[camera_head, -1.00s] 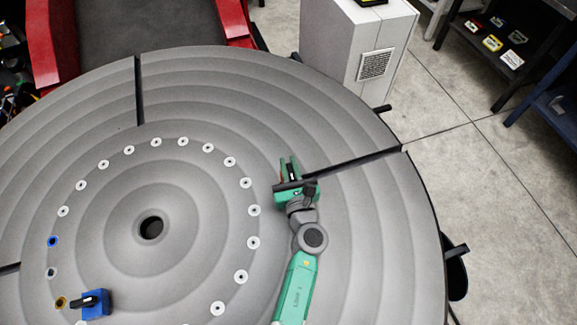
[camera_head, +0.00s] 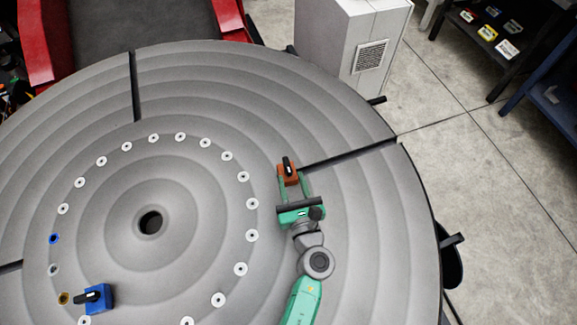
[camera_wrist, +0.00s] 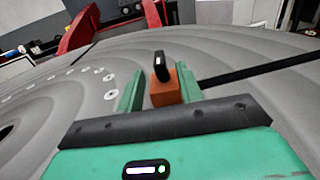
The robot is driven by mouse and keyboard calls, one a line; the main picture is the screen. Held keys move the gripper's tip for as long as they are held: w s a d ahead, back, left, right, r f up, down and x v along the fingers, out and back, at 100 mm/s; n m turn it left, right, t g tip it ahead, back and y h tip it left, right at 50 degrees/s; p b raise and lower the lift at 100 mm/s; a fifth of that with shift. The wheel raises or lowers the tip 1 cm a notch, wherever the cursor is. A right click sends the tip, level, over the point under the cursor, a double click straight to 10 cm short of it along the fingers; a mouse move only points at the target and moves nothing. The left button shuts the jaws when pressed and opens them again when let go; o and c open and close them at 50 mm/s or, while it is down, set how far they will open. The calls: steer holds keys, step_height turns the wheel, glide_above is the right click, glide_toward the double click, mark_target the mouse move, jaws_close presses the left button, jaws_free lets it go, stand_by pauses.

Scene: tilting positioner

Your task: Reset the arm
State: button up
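An orange block with a black upright handle (camera_head: 288,174) stands on the grey round table (camera_head: 330,225), right of the ring of holes. My green gripper (camera_head: 294,187) is on the near side of it, with its two fingers spread apart. In the wrist view the orange block (camera_wrist: 164,93) shows at the fingertips of my gripper (camera_wrist: 160,90), closer to the right finger. A gap shows on its left side. I cannot tell whether the right finger touches it. A blue block with a black handle (camera_head: 98,297) sits at the lower left of the ring.
The table has a central hole (camera_head: 150,222), a ring of white-rimmed holes and dark radial slots (camera_head: 350,155). A grey cabinet (camera_head: 350,45) stands behind the table, with red machinery (camera_head: 232,18) at the back left. Shelves are at the far right.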

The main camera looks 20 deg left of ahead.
steer(key=shift+s+d, duration=0.2)
steer(key=shift+s, duration=0.05)
stand_by(0.4)
steer(key=w+d+r+m+t+h, duration=0.1)
steer(key=d+r+m+t+h, duration=0.25)
steer(key=r+m, duration=0.65)
steer(key=w+d+r+m+t+h, duration=0.2)
steer(key=d+r+m+t+h, duration=0.25)
steer(key=r, duration=0.95)
steer(key=w+d+r+m+t+h, duration=0.1)
steer(key=d+r+m+t+h, duration=0.3)
steer(key=r+m, duration=0.7)
steer(key=s+d+r+m+g+y, duration=0.1)
steer(key=s+r+m, duration=0.75)
steer(key=r, duration=0.35)
steer(key=s+r+m+y, duration=0.1)
steer(key=s+r+m, duration=0.6)
steer(key=r+m, duration=0.3)
step_height(320, 180, up, 23)
steer(key=p, duration=2.3)
steer(key=shift+w+r+n, duration=0.15)
steer(key=shift+w+n, duration=0.15)
steer(key=shift+w, duration=0.15)
